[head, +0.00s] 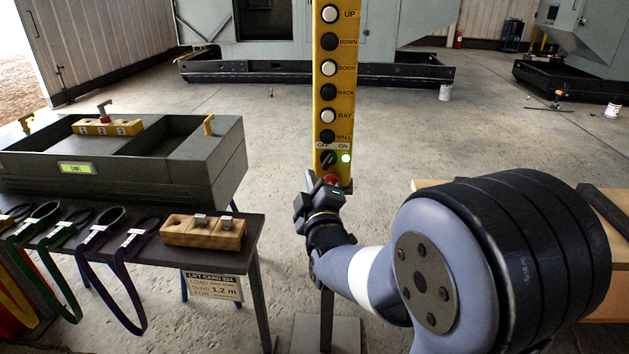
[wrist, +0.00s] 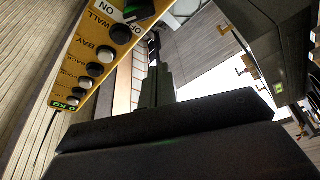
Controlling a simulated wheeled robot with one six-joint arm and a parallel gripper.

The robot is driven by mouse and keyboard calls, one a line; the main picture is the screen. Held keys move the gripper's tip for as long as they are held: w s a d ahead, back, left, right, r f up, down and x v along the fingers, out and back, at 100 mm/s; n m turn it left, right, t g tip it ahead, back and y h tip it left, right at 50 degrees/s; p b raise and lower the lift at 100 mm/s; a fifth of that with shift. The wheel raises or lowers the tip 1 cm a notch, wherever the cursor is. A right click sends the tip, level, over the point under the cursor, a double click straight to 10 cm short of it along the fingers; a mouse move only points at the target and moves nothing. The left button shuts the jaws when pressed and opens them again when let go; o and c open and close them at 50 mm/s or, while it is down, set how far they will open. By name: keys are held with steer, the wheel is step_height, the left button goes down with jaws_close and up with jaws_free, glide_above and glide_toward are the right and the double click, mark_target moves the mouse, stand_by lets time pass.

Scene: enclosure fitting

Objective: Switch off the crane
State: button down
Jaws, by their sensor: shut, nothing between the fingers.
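The yellow crane control box (head: 320,75) hangs upright in the middle of the head view, with a column of black and white buttons. Near its bottom is a black rotary switch (head: 328,159) marked OFF and ON; its knob appears tilted toward ON. A red button (head: 332,181) sits below, partly hidden by my gripper (head: 317,188). My gripper is shut and empty, just below the switch. In the wrist view the shut fingers (wrist: 157,86) point up beside the box (wrist: 120,35), apart from the switch in the picture.
A wooden bench (head: 590,255) stands at right, behind my arm. Open concrete floor lies behind the box.

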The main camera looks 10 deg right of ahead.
mark_target(328, 161)
steer(key=w+d, duration=0.1)
steer(key=w, duration=0.1)
steer(key=w+p, duration=0.1)
steer(key=w, duration=0.1)
steer(key=w+d, duration=0.1)
steer(key=w, duration=0.1)
steer(key=shift+w+d, duration=0.3)
steer(key=shift+d, duration=0.05)
steer(key=shift+s+d+f, duration=0.15)
steer(key=shift+d+f, duration=0.2)
steer(key=shift+d, duration=0.05)
steer(key=shift+f+n, duration=0.1)
steer(key=shift+n, duration=0.2)
